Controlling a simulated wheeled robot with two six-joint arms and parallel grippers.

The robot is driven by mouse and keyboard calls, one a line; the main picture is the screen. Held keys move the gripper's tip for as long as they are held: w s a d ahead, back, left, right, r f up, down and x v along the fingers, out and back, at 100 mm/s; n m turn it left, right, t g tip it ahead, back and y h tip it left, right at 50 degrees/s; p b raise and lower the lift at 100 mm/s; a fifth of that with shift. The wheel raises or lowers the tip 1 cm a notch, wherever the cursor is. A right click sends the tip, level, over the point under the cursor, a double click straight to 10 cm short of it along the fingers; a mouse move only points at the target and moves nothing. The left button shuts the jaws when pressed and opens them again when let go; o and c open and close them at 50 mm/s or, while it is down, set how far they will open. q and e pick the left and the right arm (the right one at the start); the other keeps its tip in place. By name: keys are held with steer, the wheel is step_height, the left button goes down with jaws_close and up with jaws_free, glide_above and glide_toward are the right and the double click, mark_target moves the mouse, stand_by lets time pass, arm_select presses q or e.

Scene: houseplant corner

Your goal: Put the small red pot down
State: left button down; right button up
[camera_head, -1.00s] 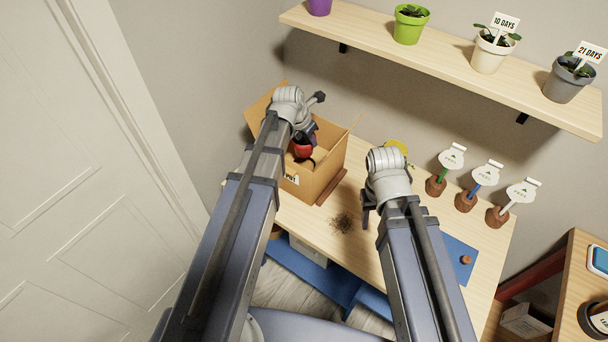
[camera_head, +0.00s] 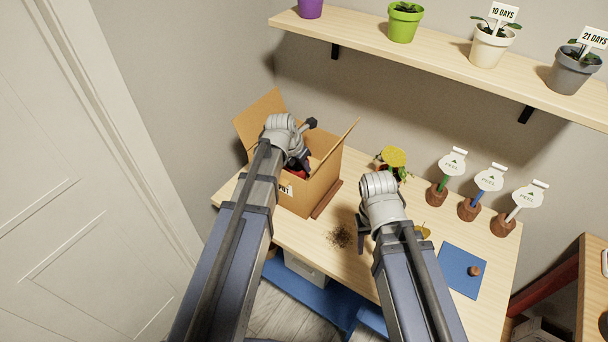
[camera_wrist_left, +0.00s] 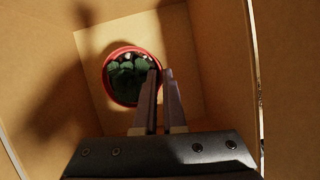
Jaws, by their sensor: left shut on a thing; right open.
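The small red pot (camera_wrist_left: 107,82) holds a dark green plant. In the left wrist view it is inside the cardboard box (camera_wrist_left: 30,60), over the box's bottom; I cannot tell whether it touches the bottom. My left gripper (camera_wrist_left: 160,78) is shut on the pot's rim at its right side. In the head view my left gripper (camera_head: 302,162) reaches down into the open box (camera_head: 318,190), and only a bit of red shows below it. My right gripper (camera_head: 363,238) is open above the table, its fingers mostly hidden by its wrist.
On the table (camera_head: 300,232) are spilled soil (camera_head: 339,236), a yellow-flowered plant (camera_head: 393,157), several brown pots with white tags (camera_head: 468,209), and a blue mat (camera_head: 452,262) with a small brown item. A shelf (camera_head: 430,52) with potted plants hangs above.

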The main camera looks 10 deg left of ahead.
mark_target(303, 171)
arm_select(q)
steer(key=shift+f+b, duration=1)
steer(key=shift+f, duration=0.4)
arm_select(e)
steer(key=shift+f, duration=1.45)
arm_select(q)
steer(key=shift+f+b, duration=0.4)
arm_select(e)
steer(key=shift+f, duration=0.4)
arm_select(q)
steer(key=c, duration=1)
jaws_free()
steer(key=shift+r, duration=0.1)
arm_select(e)
steer(key=shift+r, duration=0.15)
arm_select(q)
steer(key=shift+r+p, duration=0.45)
steer(key=shift+p, duration=0.15)
arm_select(e)
steer(key=shift+r, duration=0.45)
arm_select(q)
steer(key=p+v, duration=1)
steer(key=v, duration=0.1)
steer(key=shift+s+r+p, duration=0.25)
steer(key=shift+r+p, duration=0.1)
steer(key=shift+p, duration=0.05)
arm_select(e)
step_height(303, 171, up, 11)
